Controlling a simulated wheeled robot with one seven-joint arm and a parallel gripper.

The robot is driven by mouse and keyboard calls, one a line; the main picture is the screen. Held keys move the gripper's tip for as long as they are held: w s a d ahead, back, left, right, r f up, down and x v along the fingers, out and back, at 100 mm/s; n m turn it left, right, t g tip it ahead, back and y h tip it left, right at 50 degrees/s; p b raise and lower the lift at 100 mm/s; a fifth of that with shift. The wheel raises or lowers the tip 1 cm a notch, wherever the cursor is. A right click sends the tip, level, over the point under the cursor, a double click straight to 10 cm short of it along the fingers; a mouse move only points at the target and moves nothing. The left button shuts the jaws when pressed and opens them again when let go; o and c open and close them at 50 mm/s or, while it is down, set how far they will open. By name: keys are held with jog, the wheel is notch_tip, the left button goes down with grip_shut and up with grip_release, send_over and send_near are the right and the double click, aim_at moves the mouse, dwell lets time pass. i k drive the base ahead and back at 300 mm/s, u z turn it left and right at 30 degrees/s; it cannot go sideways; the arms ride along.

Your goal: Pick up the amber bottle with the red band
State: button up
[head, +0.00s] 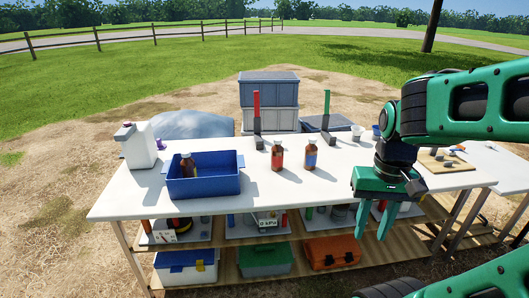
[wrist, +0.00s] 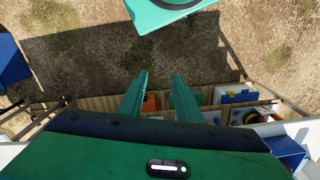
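An amber bottle with a red band (head: 277,156) and a pale cap stands upright on the white table (head: 255,194), near the middle. A similar amber bottle with a blue band (head: 311,157) stands just to its right, apart from it. Another amber bottle (head: 187,164) stands in the blue bin (head: 205,187) at the left; its band cannot be made out. My gripper (head: 370,232) points down by the table's front edge, right of and nearer than the bottles. Its fingers are apart and empty. In the wrist view the gripper (wrist: 160,78) shows nothing between its fingertips, and I see no standing bottle.
A white jug (head: 140,146) stands at the table's left end. Red (head: 257,113) and green (head: 326,110) uprights rise behind the bottles. A shelf below holds an orange case (head: 332,252), a green case (head: 265,260) and other gear. The tabletop in front of the bottles is clear.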

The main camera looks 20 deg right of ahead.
aim_at(277, 154)
jog(key=z, duration=0.05)
jog(key=i, duration=0.85)
